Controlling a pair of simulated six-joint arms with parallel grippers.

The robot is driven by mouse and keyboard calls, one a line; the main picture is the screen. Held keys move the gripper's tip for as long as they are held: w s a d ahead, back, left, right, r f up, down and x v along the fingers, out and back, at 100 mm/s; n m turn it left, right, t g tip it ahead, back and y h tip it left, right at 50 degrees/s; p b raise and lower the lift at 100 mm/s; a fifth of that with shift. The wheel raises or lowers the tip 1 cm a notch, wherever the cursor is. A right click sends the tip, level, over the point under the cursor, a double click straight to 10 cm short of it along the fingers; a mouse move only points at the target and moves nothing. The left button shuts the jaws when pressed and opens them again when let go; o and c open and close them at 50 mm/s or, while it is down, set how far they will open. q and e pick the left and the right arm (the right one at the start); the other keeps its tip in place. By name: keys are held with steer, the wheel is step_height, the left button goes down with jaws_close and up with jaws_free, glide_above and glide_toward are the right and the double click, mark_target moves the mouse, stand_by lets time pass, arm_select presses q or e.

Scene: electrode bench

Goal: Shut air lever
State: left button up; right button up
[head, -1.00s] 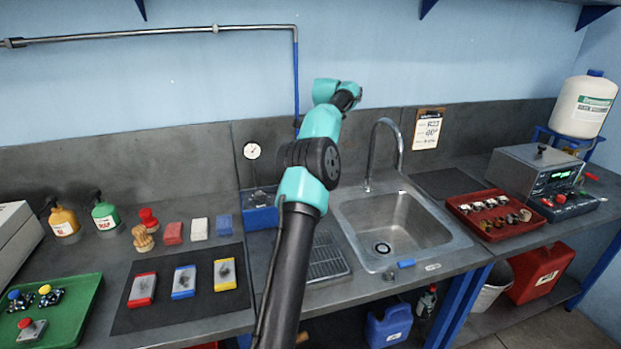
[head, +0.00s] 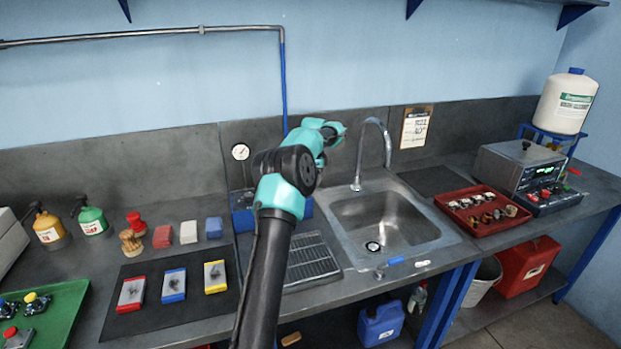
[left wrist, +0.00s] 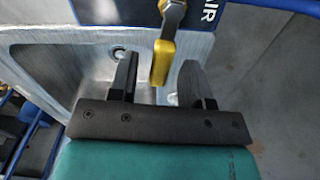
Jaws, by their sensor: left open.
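In the left wrist view a yellow lever (left wrist: 162,62) hangs from a metal fitting (left wrist: 172,15) beside a dark blue plate (left wrist: 215,14) lettered "AIR". My left gripper (left wrist: 158,72) is open, its two dark fingers on either side of the lever in that view. The lever looks apart from both fingers; I cannot tell how deep it sits between them. In the head view my left arm reaches up in front of the wall near the sink, and its gripper and the lever are hidden there. My right gripper is not in view.
A steel sink (head: 385,223) with a tall tap (head: 388,145) is right of the arm. A pressure gauge (head: 240,152) and blue pipe (head: 283,80) stand close behind it. A red tray (head: 482,233) is farther right. Blocks on a dark mat (head: 125,328) lie left.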

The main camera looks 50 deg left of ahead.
arm_select(q)
jaws_close()
stand_by(0.3)
stand_by(0.4)
